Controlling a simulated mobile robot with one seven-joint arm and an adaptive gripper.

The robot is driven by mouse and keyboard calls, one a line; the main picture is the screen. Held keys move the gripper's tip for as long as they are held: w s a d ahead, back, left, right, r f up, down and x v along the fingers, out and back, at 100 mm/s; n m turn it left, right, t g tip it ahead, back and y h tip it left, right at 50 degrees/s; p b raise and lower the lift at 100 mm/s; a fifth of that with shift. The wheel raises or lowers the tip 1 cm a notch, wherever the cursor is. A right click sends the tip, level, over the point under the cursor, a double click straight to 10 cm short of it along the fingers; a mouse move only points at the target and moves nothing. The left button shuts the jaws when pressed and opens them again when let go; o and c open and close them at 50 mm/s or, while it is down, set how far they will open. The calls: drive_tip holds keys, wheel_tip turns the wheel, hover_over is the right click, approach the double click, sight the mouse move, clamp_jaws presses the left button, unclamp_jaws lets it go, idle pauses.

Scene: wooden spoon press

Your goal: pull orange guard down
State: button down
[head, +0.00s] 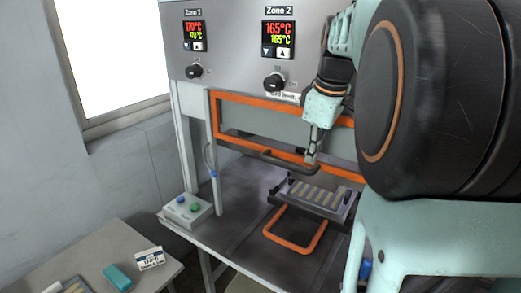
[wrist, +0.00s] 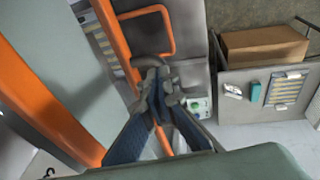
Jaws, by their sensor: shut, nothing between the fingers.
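The orange guard (head: 262,145) is a rectangular orange frame across the front of the press, below the control panel. It hangs above the press bed, and my arm hides its right part. A dark bar handle (head: 280,160) is on its lower bar. My gripper (head: 312,160) points down at the right part of this handle; I cannot tell whether they touch. In the wrist view, my gripper (wrist: 157,75) is shut and empty, with its fingertips close to the guard's orange bar (wrist: 117,42). Another orange bar (wrist: 45,105) of the guard runs along the left.
A mould plate (head: 315,194) with several slots lies on the press bed beneath the guard. An orange loop handle (head: 296,244) sticks out in front of it. A button box (head: 187,209) stands at the left. A side table (head: 100,250) holds small items.

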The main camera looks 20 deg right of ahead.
drive_tip(key=shift+x, duration=1.45)
wheel_tip(320, 180, down, 28)
drive_tip(key=b, duration=2)
drive_tip(key=shift+s, duration=0.1)
drive_tip(key=shift+a+r, duration=0.1)
